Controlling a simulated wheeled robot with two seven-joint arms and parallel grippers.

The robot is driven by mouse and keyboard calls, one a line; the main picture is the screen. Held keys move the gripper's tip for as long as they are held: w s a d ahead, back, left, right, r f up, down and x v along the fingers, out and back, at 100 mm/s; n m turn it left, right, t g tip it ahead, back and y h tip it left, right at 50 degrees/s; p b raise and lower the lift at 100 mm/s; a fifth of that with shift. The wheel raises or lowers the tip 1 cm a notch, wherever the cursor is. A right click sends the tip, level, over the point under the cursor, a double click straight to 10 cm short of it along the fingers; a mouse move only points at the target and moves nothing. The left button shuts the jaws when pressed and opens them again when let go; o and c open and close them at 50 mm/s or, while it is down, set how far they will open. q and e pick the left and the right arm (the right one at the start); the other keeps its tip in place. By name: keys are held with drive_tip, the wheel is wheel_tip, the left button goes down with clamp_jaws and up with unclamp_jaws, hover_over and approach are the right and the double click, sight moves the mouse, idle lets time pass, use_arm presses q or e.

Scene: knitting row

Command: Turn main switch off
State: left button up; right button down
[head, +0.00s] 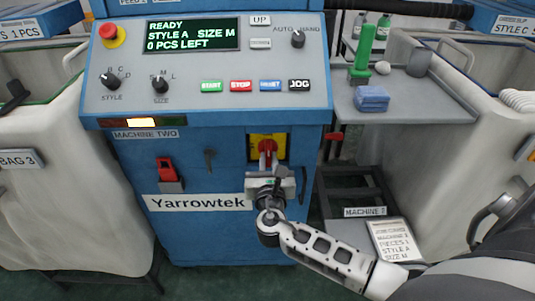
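The main switch (267,146) is a red rotary handle on a yellow plate (254,140), on the blue front of the machine below its control panel. My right gripper (268,162) is right at the switch, its fingers pointing at the handle and overlapping its lower part. The red part that shows looks roughly upright. The gripper hides part of the handle and the lower plate, so I cannot tell whether the fingers are closed on it or only beside it. My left gripper is not in view.
A red-handled lever (167,170) and a dark handle (209,160) are on the same front. The panel above has a red emergency button (112,34) and a lit display (193,35) reading READY. A grey side shelf (420,105) juts out at right. Pale bins flank the machine.

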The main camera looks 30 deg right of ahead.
drive_tip(key=shift+r+n+p, duration=0.1)
drive_tip(key=shift+n+p, duration=0.3)
drive_tip(key=shift+p, duration=0.15)
drive_tip(key=shift+n+p, duration=1.8)
